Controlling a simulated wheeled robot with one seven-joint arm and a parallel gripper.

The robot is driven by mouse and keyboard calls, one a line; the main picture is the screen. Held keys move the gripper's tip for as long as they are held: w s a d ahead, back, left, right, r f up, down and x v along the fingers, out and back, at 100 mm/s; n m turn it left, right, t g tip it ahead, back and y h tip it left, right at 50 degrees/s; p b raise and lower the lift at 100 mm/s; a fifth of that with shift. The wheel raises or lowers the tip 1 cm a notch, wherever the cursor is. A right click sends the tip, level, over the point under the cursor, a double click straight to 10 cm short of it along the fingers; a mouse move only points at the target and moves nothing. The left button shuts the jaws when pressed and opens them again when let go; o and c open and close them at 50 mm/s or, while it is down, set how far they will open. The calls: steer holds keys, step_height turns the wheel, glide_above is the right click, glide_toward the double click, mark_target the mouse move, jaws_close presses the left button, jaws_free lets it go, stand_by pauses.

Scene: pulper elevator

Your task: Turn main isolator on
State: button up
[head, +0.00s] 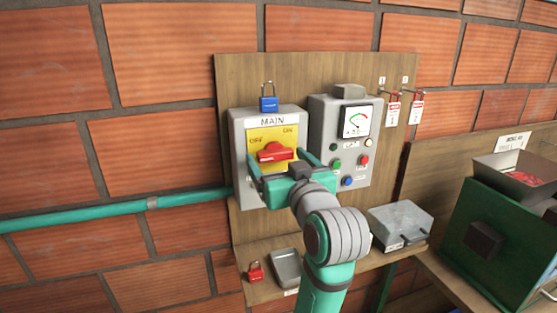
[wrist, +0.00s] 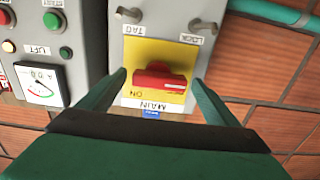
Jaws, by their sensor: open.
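The main isolator (head: 239,126) is a grey box marked MAIN on a wooden board. It has a yellow plate (head: 262,136) with OFF at left and ON at right, and a red rotary handle (head: 274,153). The handle lies about level, and I cannot tell which label it points to. In the wrist view the red handle (wrist: 160,79) appears upside down between my fingers. My gripper (head: 274,165) is open in front of the handle, with one finger on each side. No clear contact with the handle shows. The gripper hides the lower part of the box.
A blue padlock (head: 268,104) hangs above the isolator. A grey control panel (head: 319,111) with gauge and buttons is close at right; tags (head: 392,112) hang beyond it. A red padlock (head: 255,272) and grey tray (head: 286,265) are on the shelf below. A green pipe (head: 110,210) enters from the left.

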steer(key=c, duration=1.1)
steer(key=shift+o, duration=0.2)
steer(key=shift+m, duration=0.4)
steer(key=m, duration=0.4)
steer(key=shift+r, duration=0.15)
steer(key=m, duration=0.9)
steer(key=shift+r, duration=0.1)
steer(key=shift+d+m, duration=0.15)
steer(key=shift+m, duration=1.85)
steer(key=shift+w, duration=0.1)
